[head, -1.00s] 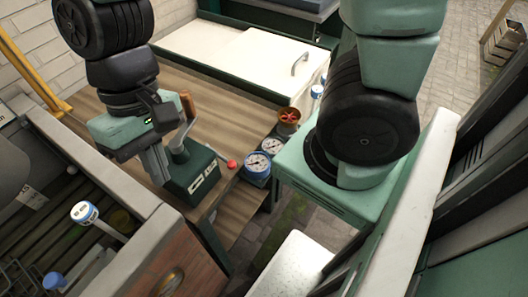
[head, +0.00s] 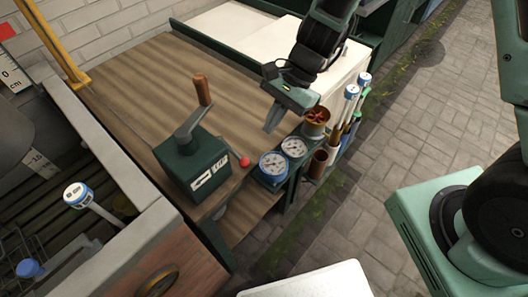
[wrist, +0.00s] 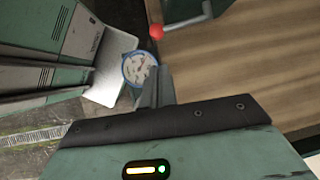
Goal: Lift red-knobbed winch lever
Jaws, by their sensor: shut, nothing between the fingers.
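A dark green winch box (head: 191,160) with a white label stands on the wooden bench. A grey crank arm with a brown wooden grip (head: 202,89) rises from its top. A small red knob (head: 244,161) sits low beside the box on its right; most of its lever cannot be made out. The red knob also shows in the wrist view (wrist: 156,31), beyond my fingertips. My gripper (head: 270,126) is shut and empty, pointing down over the bench's right edge, up and right of the knob and apart from it. Its fingers show in the wrist view (wrist: 156,86).
A copper-coloured cup with a red valve wheel (head: 316,117) and a holder of brushes (head: 349,105) are beyond. A grey-walled trough (head: 112,178) borders the left. Bare bench (head: 150,75) lies behind the winch.

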